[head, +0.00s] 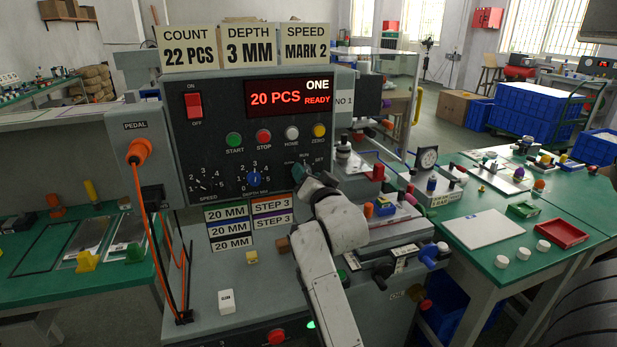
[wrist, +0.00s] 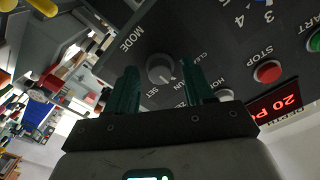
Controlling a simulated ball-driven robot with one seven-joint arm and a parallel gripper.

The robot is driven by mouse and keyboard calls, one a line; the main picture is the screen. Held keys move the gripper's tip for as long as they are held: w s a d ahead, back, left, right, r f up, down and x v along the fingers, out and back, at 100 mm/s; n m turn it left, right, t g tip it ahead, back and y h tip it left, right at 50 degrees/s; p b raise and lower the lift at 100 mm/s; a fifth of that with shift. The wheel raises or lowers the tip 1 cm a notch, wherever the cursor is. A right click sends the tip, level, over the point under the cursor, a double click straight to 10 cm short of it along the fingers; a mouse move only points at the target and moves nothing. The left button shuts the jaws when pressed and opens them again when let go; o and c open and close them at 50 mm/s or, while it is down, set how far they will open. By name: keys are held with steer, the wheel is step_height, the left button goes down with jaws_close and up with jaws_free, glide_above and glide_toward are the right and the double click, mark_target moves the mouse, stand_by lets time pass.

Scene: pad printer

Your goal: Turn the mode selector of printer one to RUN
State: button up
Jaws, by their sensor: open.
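Printer one's grey control panel (head: 212,139) faces me, with "ONE" and "20 PCS READY" on its red display (head: 289,97). The mode selector is a dark round knob (wrist: 160,68) in the wrist view, with MODE, SET, RUN and another partly hidden label around it. I cannot tell surely which label its pointer faces. My gripper (wrist: 161,90) is open, its two dark green fingers apart on either side of the knob in the picture; contact cannot be told. In the head view my gripper (head: 308,184) is at the panel's lower right and hides the selector.
A blue depth knob (head: 254,178) sits left of my gripper, and START (head: 234,140), STOP (head: 264,136), HOME and ZERO buttons are above. An orange pedal plug (head: 138,151) hangs at left. Signs above read 22 PCS, 3 MM, MARK 2. A green table (head: 483,256) stands right.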

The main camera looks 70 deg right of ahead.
steer(key=b+v, duration=0.1)
steer(key=v, duration=0.9)
steer(key=shift+s+a+b, duration=0.25)
steer(key=shift+b, duration=0.1)
steer(key=shift+f, duration=0.1)
